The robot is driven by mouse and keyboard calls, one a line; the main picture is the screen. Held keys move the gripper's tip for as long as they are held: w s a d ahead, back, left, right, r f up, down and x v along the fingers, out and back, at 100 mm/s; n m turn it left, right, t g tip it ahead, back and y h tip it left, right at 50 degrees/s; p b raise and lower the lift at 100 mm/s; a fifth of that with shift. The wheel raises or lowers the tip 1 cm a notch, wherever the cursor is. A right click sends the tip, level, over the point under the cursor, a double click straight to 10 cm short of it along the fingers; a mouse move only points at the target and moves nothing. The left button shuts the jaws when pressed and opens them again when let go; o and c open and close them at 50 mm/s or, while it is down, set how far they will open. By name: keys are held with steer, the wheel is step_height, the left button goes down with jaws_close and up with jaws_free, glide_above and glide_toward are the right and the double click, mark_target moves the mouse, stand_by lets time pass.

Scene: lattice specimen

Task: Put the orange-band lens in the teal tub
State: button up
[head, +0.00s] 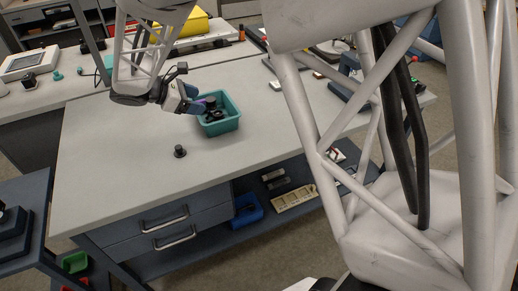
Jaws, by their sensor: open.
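The teal tub (233,124) stands on the grey bench top, with dark round pieces (214,115) inside it. My gripper (201,105) is open at the tub's left rim, its bluish-purple fingertips by a dark upright piece (211,102) at the tub. I cannot tell whether the fingers touch that piece. A small dark cylindrical piece (179,151) stands on the bench, left of and nearer than the tub. No orange band can be made out on any of these pieces, so I cannot tell which is the orange-band lens.
The bench top (120,165) is clear around the small dark piece. A yellow case (190,28) stands behind. My arm's pale lattice links cover the right side and hide part of the bench. Drawers and a shelf with a blue bin (247,209) are below.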

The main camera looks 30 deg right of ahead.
steer(key=s+d+r+m+y, duration=0.1)
steer(key=s+m, duration=0.4)
steer(key=s, duration=0.6)
steer(key=s+d+r+m+t+y, duration=0.1)
steer(key=s+d+r+m+y, duration=0.1)
steer(key=s+m+y, duration=0.4)
steer(key=s+d+r+m+t+y, duration=0.1)
steer(key=s+d+r+m+y, duration=0.1)
steer(key=s, duration=1.4)
steer(key=r+m+y, duration=0.1)
steer(key=m+y, duration=0.1)
steer(key=m, duration=0.1)
steer(key=shift+d+r+m, duration=0.2)
steer(key=shift+r+m, duration=0.1)
